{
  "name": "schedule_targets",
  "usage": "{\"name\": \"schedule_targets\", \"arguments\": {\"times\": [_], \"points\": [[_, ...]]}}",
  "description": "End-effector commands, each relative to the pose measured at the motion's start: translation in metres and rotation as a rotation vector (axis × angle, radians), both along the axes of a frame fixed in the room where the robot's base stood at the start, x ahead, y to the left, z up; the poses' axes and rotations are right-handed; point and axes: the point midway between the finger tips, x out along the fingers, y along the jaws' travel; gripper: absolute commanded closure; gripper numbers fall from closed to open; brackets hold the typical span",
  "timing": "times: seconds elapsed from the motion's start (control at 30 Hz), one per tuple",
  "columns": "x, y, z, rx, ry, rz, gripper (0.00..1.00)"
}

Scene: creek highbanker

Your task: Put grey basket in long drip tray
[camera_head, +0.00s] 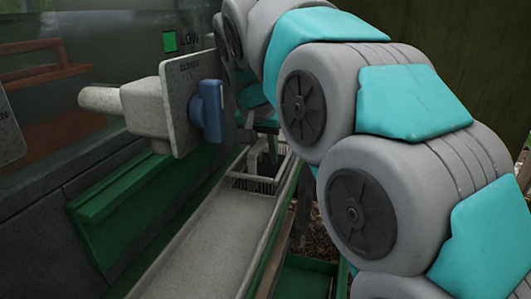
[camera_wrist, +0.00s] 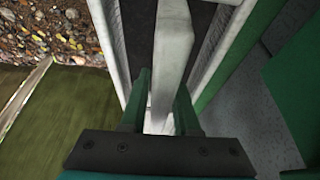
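The grey basket (camera_head: 252,178), with dark slotted sides, is at the far end of the long drip tray (camera_head: 215,235), a pale speckled channel. It appears between the tray's side walls; I cannot tell whether it rests on the tray's floor. My gripper (camera_head: 268,148) is above the basket, reaching down from the far side. In the wrist view, the green fingers of my gripper (camera_wrist: 162,90) lie against both sides of the basket's pale bar-like handle (camera_wrist: 172,50). The fingers look shut on this handle. The lower part of the basket is partly hidden.
A pale fixture with a blue knob (camera_head: 208,110) juts out left of the tray, close to my arm. A green ledge (camera_head: 120,195) runs along the grey wall. A green bin (camera_head: 308,278) stands low at right. The near part of the tray is empty.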

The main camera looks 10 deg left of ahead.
Motion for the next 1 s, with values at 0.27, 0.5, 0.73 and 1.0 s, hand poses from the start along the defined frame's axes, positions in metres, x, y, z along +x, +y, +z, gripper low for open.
{"name": "schedule_targets", "arguments": {"times": [0.27, 0.5, 0.73, 1.0], "points": [[0.000, 0.000, 0.000, 0.000, 0.000, 0.000, 0.50], [-0.001, 0.000, 0.006, 0.001, -0.002, -0.001, 0.50], [-0.012, 0.002, 0.036, 0.003, -0.003, -0.002, 0.50], [-0.029, 0.004, 0.077, 0.003, -0.004, -0.001, 0.50]]}}
